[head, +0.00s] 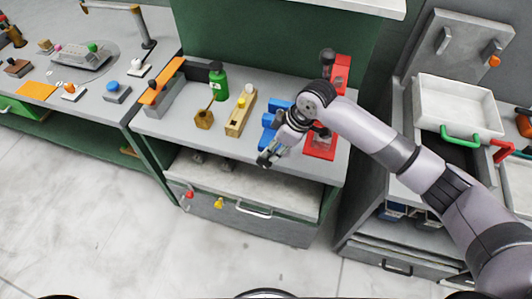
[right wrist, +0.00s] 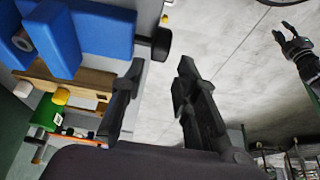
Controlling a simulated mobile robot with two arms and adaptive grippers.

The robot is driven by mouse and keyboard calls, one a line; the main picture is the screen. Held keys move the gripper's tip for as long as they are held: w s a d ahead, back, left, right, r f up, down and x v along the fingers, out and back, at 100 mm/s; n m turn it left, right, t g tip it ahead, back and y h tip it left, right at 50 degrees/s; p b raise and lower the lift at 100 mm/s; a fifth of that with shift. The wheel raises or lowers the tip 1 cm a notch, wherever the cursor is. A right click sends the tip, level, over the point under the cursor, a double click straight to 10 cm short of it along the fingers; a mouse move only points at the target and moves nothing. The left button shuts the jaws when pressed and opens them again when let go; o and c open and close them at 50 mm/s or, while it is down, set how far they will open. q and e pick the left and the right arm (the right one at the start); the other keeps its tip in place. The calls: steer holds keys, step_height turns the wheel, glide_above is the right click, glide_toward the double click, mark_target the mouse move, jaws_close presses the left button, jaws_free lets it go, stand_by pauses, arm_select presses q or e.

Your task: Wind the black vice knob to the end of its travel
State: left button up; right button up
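The blue vice (head: 269,120) stands on the bench near its front edge, partly hidden by my right gripper (head: 268,158). In the right wrist view the vice (right wrist: 100,28) fills the upper left, and its black knob (right wrist: 160,43) sticks out from its right end. My right gripper (right wrist: 161,72) is open and empty, with one finger on either side of the line to the knob. The knob shows just past the fingertips; I cannot tell whether they touch. My left gripper (right wrist: 288,36) shows small at the far right of the right wrist view, its fingers apart. It is outside the head view.
A red press (head: 321,146) stands right of the vice, close under my right arm. The floor (head: 130,235) in front is clear.

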mark_target(264, 162)
steer(key=x, duration=0.6)
steer(key=shift+p, duration=0.3)
steer(key=shift+c, duration=0.2)
jaws_close()
